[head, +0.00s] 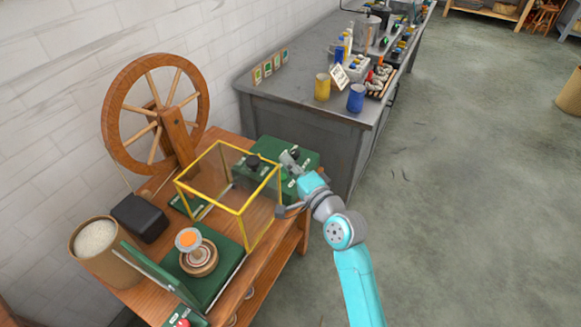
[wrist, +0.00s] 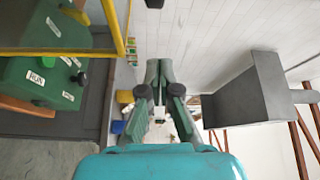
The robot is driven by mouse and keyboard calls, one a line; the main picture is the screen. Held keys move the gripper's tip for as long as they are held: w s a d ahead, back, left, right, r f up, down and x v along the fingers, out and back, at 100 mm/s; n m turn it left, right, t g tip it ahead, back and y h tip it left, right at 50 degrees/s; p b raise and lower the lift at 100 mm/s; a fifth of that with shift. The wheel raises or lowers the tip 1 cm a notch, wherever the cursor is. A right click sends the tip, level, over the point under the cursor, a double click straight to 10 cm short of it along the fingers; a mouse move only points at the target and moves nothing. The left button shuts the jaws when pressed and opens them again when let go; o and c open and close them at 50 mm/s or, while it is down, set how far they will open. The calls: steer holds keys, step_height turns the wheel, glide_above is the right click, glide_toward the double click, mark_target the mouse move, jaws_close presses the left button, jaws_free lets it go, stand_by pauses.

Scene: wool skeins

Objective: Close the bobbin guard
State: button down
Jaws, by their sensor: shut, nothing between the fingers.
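The bobbin guard (head: 238,210) is a clear box with a yellow frame on the wooden bench. It stands beside the orange-topped bobbin (head: 197,252) on its green base, and does not look to be over it. In the wrist view, the guard's yellow frame (wrist: 119,30) crosses the upper left. My gripper (head: 287,157) is shut and empty, in the air near the guard's right side and in front of the green control box (head: 305,165). It also shows in the wrist view (wrist: 159,65), fingers together. I cannot tell whether my arm touches the frame.
The green box with a RUN label (wrist: 40,85) is close on the left in the wrist view. A spinning wheel (head: 155,115) stands behind the guard. A black block (head: 140,217) and a tub (head: 98,245) are at left.

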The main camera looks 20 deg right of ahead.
mark_target(267, 168)
steer(key=shift+w+a+f, duration=0.1)
steer(key=shift+w+a, duration=2.05)
steer(key=shift+a, duration=0.1)
